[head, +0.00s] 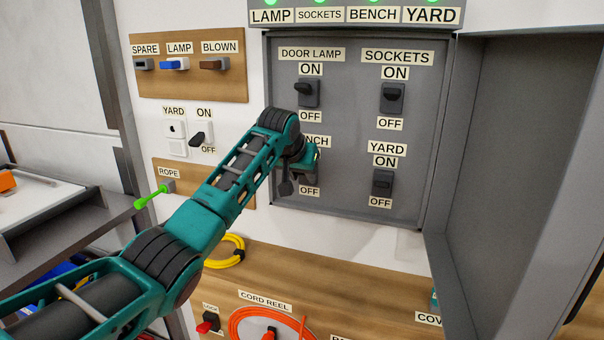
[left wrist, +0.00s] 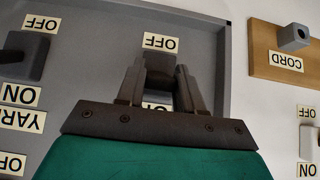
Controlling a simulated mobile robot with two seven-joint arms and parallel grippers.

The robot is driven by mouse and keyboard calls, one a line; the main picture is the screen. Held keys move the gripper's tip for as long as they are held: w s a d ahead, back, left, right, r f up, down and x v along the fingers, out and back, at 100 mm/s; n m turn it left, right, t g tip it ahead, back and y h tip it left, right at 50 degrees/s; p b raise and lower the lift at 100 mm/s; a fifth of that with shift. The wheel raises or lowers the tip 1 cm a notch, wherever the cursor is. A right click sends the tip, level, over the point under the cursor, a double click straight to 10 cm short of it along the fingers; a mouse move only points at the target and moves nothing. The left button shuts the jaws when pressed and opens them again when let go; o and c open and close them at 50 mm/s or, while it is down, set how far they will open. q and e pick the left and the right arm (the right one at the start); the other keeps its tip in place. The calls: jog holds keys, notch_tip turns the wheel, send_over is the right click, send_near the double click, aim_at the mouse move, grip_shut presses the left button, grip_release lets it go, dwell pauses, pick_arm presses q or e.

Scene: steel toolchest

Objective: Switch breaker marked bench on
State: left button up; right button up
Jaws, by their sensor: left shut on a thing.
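The grey breaker panel (head: 345,140) holds several labelled breakers. The bench breaker is mostly hidden behind my left gripper (head: 300,170) in the head view; its OFF label (head: 309,191) shows just below. In the left wrist view, which is upside down, the dark bench breaker (left wrist: 159,72) lies between the fingers of my left gripper (left wrist: 158,84), which is shut on it. I cannot tell which way its lever points. A green light (head: 373,2) shows above the BENCH sign (head: 372,15). My right gripper is not in view.
Around it are the door lamp breaker (head: 309,93), sockets breaker (head: 393,97) and yard breaker (head: 382,183). An open grey cabinet door (head: 505,150) stands at the right. A wooden board with fuses (head: 190,85) and a white yard switch (head: 201,138) are to the left.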

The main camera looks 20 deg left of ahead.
pick_arm(q)
jog(key=o, duration=1)
jog(key=shift+f, duration=0.1)
jog(key=shift+o, duration=0.2)
jog(key=v, duration=1.3)
jog(key=shift+b, duration=0.3)
jog(key=shift+f, duration=0.15)
